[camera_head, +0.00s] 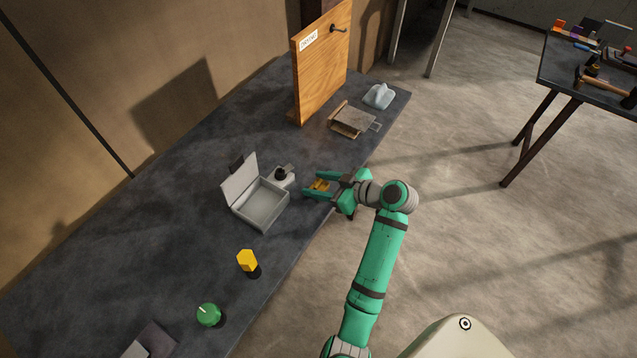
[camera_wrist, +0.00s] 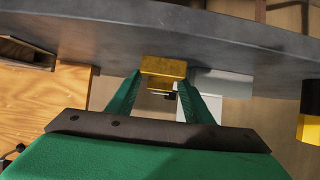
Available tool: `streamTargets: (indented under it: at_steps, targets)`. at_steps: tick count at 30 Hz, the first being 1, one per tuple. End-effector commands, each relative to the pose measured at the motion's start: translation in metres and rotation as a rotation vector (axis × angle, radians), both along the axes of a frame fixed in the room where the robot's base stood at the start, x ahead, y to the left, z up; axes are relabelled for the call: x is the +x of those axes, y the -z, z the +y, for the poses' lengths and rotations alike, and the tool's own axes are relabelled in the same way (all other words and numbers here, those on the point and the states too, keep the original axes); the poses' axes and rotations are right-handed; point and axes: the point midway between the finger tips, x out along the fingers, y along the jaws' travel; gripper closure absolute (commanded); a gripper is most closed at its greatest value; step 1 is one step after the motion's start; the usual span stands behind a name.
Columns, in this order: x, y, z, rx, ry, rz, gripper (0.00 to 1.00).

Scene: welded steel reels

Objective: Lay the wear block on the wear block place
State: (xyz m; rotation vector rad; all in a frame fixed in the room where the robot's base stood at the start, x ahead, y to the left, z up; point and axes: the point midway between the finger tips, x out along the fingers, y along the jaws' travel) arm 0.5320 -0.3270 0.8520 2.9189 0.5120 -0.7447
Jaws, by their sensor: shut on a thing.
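A gold-yellow block, which I take for the wear block (camera_head: 320,185), is between the fingers of my green gripper (camera_head: 309,186). My gripper is shut on it above the bench's near edge, to the right of the grey open box. In the wrist view the block (camera_wrist: 163,67) shows between the two green fingertips (camera_wrist: 160,84), with the fingers on either side. No spot is clearly marked as the wear block place; I cannot tell which it is.
The open-lidded grey box (camera_head: 262,205) and a small light fitting with a black top (camera_head: 281,175) stand close left of my gripper. A yellow hexagonal piece (camera_head: 247,260) and green knob (camera_head: 208,315) stand nearer. A wooden board (camera_head: 322,65) rises behind a wood-and-metal tray (camera_head: 354,121).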

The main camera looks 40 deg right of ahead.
Motion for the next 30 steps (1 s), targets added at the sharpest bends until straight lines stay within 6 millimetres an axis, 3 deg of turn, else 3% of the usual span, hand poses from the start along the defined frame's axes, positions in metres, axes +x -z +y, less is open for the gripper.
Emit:
streamTargets:
  at_steps: [30]
  targets:
    - [0.0003,0.0091,0.0,0.0,0.0,-0.001,0.92]
